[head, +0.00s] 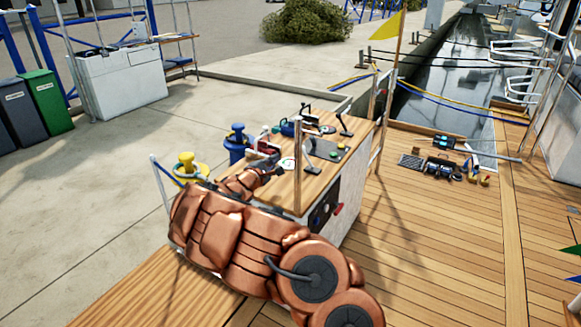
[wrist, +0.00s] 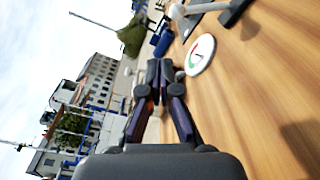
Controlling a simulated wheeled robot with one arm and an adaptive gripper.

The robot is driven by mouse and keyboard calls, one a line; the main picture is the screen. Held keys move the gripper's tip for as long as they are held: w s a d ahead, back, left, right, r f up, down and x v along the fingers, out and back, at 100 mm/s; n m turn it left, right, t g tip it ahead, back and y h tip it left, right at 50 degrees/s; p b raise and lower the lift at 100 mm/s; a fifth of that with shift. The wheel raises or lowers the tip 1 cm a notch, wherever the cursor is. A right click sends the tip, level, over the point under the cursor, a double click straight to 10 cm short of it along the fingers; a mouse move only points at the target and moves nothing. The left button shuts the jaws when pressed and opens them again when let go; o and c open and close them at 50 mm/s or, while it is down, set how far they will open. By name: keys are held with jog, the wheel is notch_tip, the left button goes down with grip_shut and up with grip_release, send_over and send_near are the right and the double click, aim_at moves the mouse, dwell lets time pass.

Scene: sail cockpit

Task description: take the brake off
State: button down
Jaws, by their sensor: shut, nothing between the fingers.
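My gripper (head: 274,170) is at the left edge of the wooden console top (head: 318,180), at the end of my copper-coloured arm. In the wrist view my gripper (wrist: 160,68) has its dark fingers together, with nothing between them. Several levers and controls stand on the console. A dark curved lever (head: 311,148) rises near its middle, and another lever (head: 345,124) stands at the far right. A red part (head: 338,209) sits on the dark front panel. I cannot tell which control is the brake.
A round white gauge (wrist: 200,55) with red and green marks lies just right of my fingertips in the wrist view. Blue (head: 237,145) and yellow (head: 187,165) bollard-like drums stand left.

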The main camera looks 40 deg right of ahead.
aim_at(307, 157)
jog(key=shift+n+t, duration=0.3)
jog(key=f, duration=0.1)
jog(key=w+f+b, duration=0.1)
jog(key=f, duration=0.2)
jog(key=shift+w+a, duration=0.15)
jog(key=shift+a, duration=0.1)
jog(key=shift+d, duration=0.1)
jog(key=x, duration=0.4)
jog(key=b+x, duration=0.1)
jog(key=x, duration=0.3)
jog(key=shift+w+d+f, duration=0.15)
jog(key=shift+d+f, duration=0.1)
jog(key=shift+d, duration=0.05)
jog(key=shift+w+d+r, duration=0.1)
jog(key=shift+w+d, duration=0.1)
jog(key=shift+d, duration=0.45)
jog(key=shift+s+d+r+b, duration=0.25)
jog(key=shift+s+d+r, duration=0.25)
jog(key=shift+s, duration=0.15)
jog(key=shift+s+d+r+b, duration=0.25)
jog(key=shift+s+d+r, duration=0.2)
jog(key=shift+s, duration=0.2)
jog(key=shift+b, duration=0.45)
